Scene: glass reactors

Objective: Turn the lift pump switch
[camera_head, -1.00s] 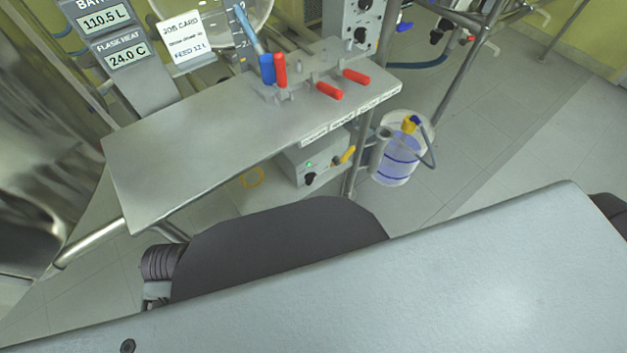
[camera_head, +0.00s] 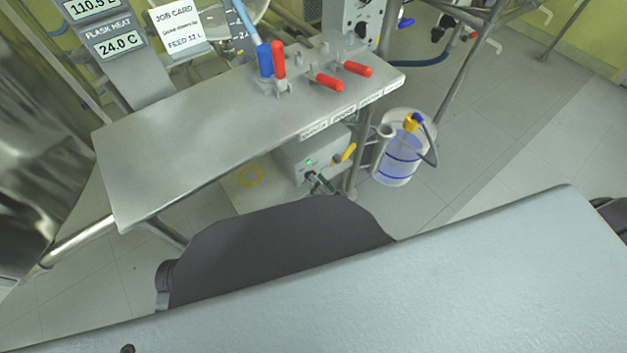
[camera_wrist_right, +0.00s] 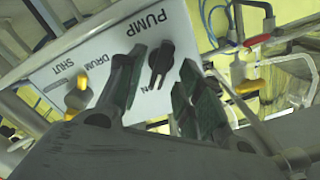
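The lift pump switch is a black knob (camera_wrist_right: 161,58) under the word PUMP on a light grey box (camera_wrist_right: 95,52), with an ON mark close by. In the head view the box (camera_head: 310,152) is under the steel shelf, with a green light on its front; there the knob is hidden by my gripper. My right gripper (camera_wrist_right: 160,82) is open, its dark fingers on either side of the knob in the picture. I cannot tell whether they touch it. In the head view its fingertips (camera_head: 321,184) are at the box front. My left gripper is not in view.
A yellow drum valve handle (camera_wrist_right: 76,98) sits beside the knob; it also shows in the head view (camera_head: 346,153). A jug of bluish liquid (camera_head: 398,158) stands right of the box. The shelf (camera_head: 190,135) with red and blue handles overhangs it. A table leg is close.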

